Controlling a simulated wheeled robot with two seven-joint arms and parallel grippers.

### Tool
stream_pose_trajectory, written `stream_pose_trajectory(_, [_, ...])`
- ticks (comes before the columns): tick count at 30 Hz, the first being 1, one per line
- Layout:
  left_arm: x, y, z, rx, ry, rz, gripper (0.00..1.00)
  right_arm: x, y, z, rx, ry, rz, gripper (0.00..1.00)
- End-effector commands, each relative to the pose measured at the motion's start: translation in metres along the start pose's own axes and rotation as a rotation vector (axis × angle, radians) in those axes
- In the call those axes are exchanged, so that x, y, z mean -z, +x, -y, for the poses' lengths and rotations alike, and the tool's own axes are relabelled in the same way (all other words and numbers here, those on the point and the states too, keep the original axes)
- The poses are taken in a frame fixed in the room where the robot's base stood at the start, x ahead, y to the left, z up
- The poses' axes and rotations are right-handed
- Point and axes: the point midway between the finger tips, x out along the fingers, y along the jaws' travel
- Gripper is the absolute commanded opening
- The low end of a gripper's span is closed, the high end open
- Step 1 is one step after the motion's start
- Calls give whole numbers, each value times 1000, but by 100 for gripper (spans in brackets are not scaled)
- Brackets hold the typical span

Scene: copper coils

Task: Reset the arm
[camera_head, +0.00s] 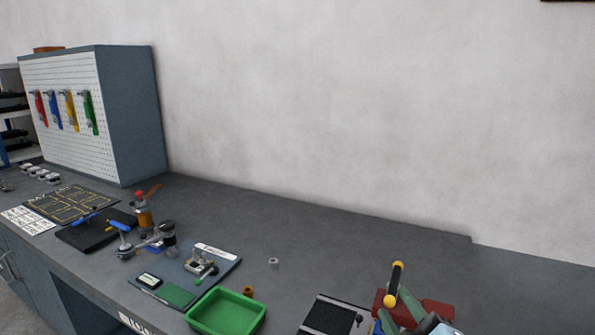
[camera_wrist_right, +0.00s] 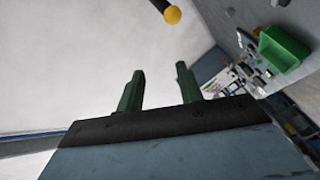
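My right gripper (camera_head: 398,311) is at the lower right of the head view, above the bench. Its two green fingers stand apart in the right wrist view (camera_wrist_right: 160,92), with nothing between them. My left gripper is not in view. A small grey ring (camera_head: 273,263) lies alone on the bench farther back.
A black rod with yellow ball ends (camera_head: 395,284) stands close to my right gripper, near a red block (camera_head: 437,309). A black-topped device (camera_head: 328,316) is to the left. Tools and a dark mat (camera_head: 95,235) occupy the bench's left. The back right bench is clear.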

Motion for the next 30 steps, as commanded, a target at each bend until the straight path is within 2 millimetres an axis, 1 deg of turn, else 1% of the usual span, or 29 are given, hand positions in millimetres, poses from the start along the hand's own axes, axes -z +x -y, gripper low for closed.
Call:
stream_pose_trajectory(1, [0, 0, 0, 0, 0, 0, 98, -30, -14, 22, 82, 113, 128, 36])
stream_pose_trajectory(2, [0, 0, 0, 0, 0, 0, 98, -46, -24, 34, 130, 179, 204, 36])
stream_pose_trajectory(3, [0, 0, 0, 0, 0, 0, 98, -66, -38, 51, 188, 261, 305, 36])
stream_pose_trajectory(5, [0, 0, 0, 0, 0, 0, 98, -90, -62, 74, 266, 368, 442, 36])
stream_pose_trajectory(6, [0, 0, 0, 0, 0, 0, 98, -103, -78, 87, 311, 430, 527, 36])
stream_pose_trajectory(8, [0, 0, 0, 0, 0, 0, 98, -118, -102, 104, 371, 509, 641, 36])
stream_pose_trajectory(9, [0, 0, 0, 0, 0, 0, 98, -125, -118, 114, 405, 555, 710, 36])
stream_pose_trajectory(11, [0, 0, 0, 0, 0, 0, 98, -135, -142, 128, 453, 616, 809, 36])
stream_pose_trajectory(12, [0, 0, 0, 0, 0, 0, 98, -139, -156, 136, 482, 651, 870, 36])
stream_pose_trajectory(16, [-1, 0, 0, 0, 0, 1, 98, -150, -206, 157, 567, 754, 1064, 36])
stream_pose_trajectory(17, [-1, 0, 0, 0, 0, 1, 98, -151, -217, 161, 587, 775, 1107, 36])
stream_pose_trajectory(18, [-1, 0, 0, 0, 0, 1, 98, -154, -224, 168, 602, 791, 1143, 36])
stream_pose_trajectory(21, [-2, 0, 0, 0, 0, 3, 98, -170, -213, 190, 605, 780, 1141, 36])
stream_pose_trajectory(26, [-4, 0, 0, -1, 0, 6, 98, -197, -205, 229, 617, 773, 1155, 36])
stream_pose_trajectory(29, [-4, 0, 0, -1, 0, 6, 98, -217, -204, 258, 627, 768, 1167, 36])
stream_pose_trajectory(30, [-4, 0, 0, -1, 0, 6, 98, -226, -204, 272, 633, 766, 1173, 36])
